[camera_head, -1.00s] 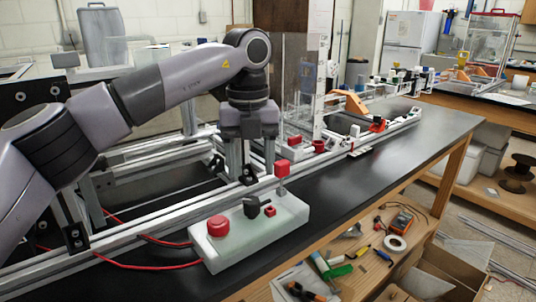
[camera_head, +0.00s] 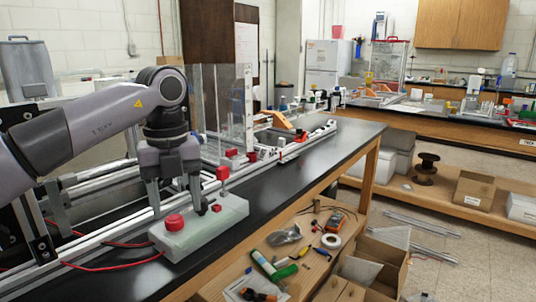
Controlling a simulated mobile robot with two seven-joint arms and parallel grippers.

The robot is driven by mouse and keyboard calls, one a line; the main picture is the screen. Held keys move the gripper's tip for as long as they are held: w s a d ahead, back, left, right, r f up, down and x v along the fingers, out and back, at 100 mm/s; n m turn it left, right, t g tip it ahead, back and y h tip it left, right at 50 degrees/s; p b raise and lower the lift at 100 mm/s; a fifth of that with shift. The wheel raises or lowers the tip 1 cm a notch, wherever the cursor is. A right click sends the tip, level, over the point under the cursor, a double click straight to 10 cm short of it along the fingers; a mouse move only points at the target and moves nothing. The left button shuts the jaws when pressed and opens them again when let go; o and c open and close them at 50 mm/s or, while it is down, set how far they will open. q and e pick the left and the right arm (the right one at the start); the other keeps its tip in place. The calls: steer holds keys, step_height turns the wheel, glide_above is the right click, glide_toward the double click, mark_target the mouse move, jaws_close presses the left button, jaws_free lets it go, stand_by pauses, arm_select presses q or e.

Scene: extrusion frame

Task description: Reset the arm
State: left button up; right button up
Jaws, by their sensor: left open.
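My left arm comes in from the left, and its left gripper (camera_head: 174,198) points down with two grey fingers spread apart. The gripper is open, with nothing seen between the fingers. It hangs over the aluminium extrusion frame (camera_head: 95,238), just behind and above a pale control box (camera_head: 190,238). The box has a round red button (camera_head: 174,222), a black knob partly behind a finger, and a small red part. I cannot tell whether the right fingertip touches the box. My right gripper is not in view.
A black bench top (camera_head: 310,160) runs to the back right, with rails and an orange part (camera_head: 281,121) on it. A wooden lower shelf (camera_head: 235,272) holds tools and a tape roll (camera_head: 331,241). Red cables (camera_head: 105,266) lie at the front left.

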arm_select(q)
steer(key=s+d+f+m+g+h, duration=0.25)
steer(key=s+d+f+h, duration=0.2)
steer(key=d+f, duration=0.5)
steer(key=s+d+r+g+h+p, duration=0.1)
steer(key=s+d+h, duration=0.3)
steer(key=d+h, duration=0.25)
steer(key=s+d+g+h+p, duration=0.1)
steer(key=s+d+h, duration=0.2)
steer(key=d+h, duration=0.35)
steer(key=w+a+f+n+t+y+p, duration=0.1)
steer(key=a+f+n+t+y, duration=0.2)
steer(key=a+f+n+t, duration=0.6)
steer(key=w+a+f+n+t+y+p, duration=0.15)
steer(key=a+n+t+y, duration=0.25)
steer(key=n+t, duration=1.05)
steer(key=s+a+f+n+g+y, duration=0.8)
steer(key=s+a+f, duration=0.5)
steer(key=s+f, duration=0.3)
steer(key=shift+a+f+g+p, duration=0.3)
steer(key=shift+a+f+p, duration=0.1)
steer(key=shift+f, duration=0.15)
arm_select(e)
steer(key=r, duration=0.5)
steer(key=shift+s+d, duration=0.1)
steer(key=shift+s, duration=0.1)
